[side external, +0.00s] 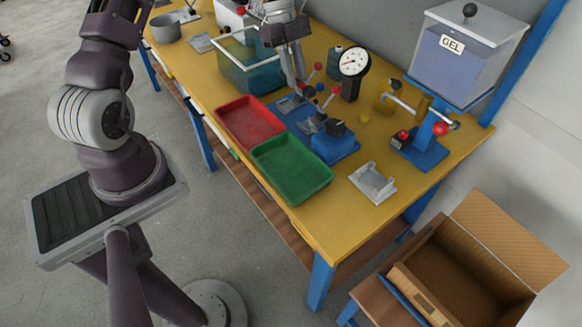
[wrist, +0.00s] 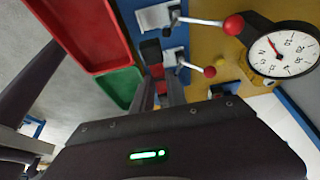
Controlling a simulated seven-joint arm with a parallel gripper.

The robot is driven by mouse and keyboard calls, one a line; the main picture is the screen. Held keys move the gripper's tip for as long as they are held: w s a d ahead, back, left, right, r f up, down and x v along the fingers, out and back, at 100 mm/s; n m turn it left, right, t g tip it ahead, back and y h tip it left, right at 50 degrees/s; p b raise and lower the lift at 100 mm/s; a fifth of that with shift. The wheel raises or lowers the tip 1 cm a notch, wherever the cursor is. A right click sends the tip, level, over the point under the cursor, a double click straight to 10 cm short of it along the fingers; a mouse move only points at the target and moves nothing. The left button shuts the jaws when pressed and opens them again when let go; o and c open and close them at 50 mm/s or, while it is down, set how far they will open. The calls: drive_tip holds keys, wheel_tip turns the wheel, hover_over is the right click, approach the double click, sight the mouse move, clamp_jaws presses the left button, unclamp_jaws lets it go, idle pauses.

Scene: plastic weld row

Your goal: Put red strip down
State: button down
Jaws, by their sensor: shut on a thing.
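My gripper (side external: 294,82) hangs over the back part of the yellow bench, above the blue fixtures. In the wrist view its two fingers (wrist: 160,95) are close together, with the red strip (wrist: 160,87) showing as a small red piece between them. The strip is mostly hidden by the fingers there, and I cannot make it out in the side view. A red tray (side external: 250,122) and a green tray (side external: 292,168) lie side by side along the bench's front edge. They also show in the wrist view, the red tray (wrist: 78,30) and the green tray (wrist: 120,86). Both look empty.
Blue clamp fixtures (side external: 333,142) with red-knobbed levers stand beside the trays. A grey bracket (side external: 373,183) lies right. An open cardboard box (side external: 470,262) stands off the bench.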

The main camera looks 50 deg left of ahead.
hover_over(292, 173)
drive_tip(key=a, duration=0.2)
drive_tip(key=f, duration=1)
drive_tip(key=shift+d+f, duration=0.3)
drive_tip(key=shift+f, duration=0.25)
drive_tip(key=shift+f, duration=0.3)
drive_tip(key=c, duration=1.3)
unclamp_jaws()
drive_tip(key=shift+f, duration=0.1)
drive_tip(key=shift+c, duration=0.2)
